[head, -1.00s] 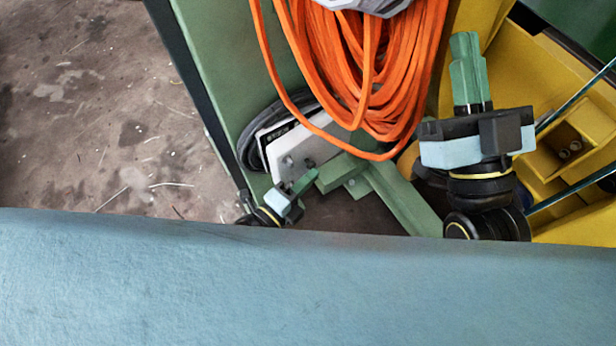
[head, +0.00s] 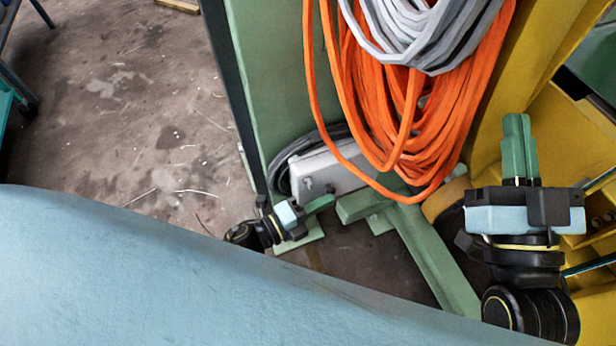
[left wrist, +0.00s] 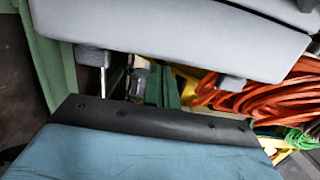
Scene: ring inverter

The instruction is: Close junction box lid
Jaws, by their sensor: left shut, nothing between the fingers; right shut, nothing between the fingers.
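The junction box (head: 350,165) is a pale grey box low against the green panel, left of the hanging cables. Its pale front has small round knobs, and no clear gap shows at the lid from here. A pale grey casing (left wrist: 180,35) with two grey tabs, probably the box, fills the top of the left wrist view. My left gripper (head: 320,204) is shut and empty, its green fingers just below the box; I cannot tell whether they touch it. My right gripper (head: 517,148) is shut and empty, fingers pointing up, well right of the box.
Orange cable coils (head: 420,130) and a grey coil (head: 430,35) hang right of the box. A green foot beam (head: 430,250) runs below it. Yellow structure (head: 560,130) stands around my right gripper. The concrete floor (head: 120,110) at left is mostly clear.

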